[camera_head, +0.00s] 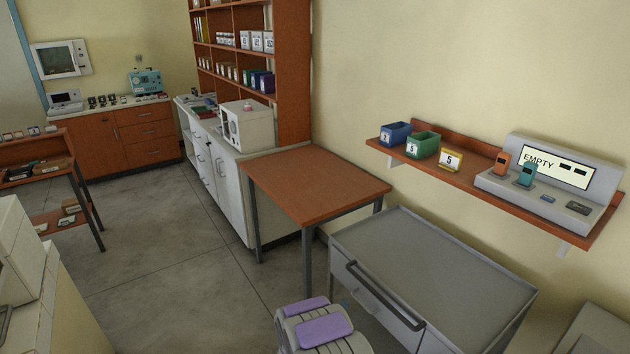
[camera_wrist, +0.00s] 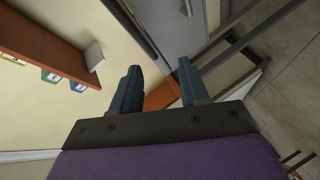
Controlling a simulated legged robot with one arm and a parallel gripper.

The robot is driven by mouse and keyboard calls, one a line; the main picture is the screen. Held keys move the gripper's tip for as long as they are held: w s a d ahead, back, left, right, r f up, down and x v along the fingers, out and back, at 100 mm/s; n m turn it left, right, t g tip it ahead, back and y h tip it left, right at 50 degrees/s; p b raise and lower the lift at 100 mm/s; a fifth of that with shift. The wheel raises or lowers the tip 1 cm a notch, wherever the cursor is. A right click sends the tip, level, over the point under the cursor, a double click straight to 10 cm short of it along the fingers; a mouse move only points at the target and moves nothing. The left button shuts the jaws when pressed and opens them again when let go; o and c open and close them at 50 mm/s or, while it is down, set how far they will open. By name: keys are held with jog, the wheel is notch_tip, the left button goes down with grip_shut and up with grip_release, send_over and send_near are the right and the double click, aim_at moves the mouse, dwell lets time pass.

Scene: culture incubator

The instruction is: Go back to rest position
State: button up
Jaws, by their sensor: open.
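My gripper (camera_wrist: 158,85) shows in the wrist view with its two blue-grey fingers apart and nothing between them. Beyond the fingers are a strip of orange-brown surface and pale wall. In the head view, a purple and grey part of my arm (camera_head: 322,330) shows at the bottom centre, in front of the grey cart. The fingers cannot be made out in the head view.
A grey cart (camera_head: 440,262) with a dark handle stands close at the right. An orange-brown table (camera_head: 315,182) stands behind it. A wall shelf (camera_head: 460,178) holds bins and a device reading EMPTY (camera_head: 555,165). Open floor (camera_head: 170,270) lies to the left.

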jog(key=s+a+r+m+g+y, duration=0.1)
jog(key=a+r+m+g+y, duration=0.3)
jog(key=r, duration=0.7)
jog(key=s+a+r+g+y, duration=0.2)
jog(key=s+r+g+y, duration=0.15)
jog(key=s+r, duration=0.8)
jog(key=s+d+r+m+g, duration=0.1)
jog(key=s+d+r+g, duration=0.1)
jog(key=s, duration=1.1)
jog(key=s+d+r+m+g, duration=0.1)
jog(key=s+d+r+g, duration=0.2)
jog(key=s, duration=1)
jog(key=s+d+r+m+g+h, duration=0.1)
jog(key=s+d+r, duration=0.4)
jog(key=s, duration=0.9)
jog(key=shift+d+m+g, duration=0.5)
jog(key=shift+d+g, duration=0.35)
jog(key=shift+d, duration=0.3)
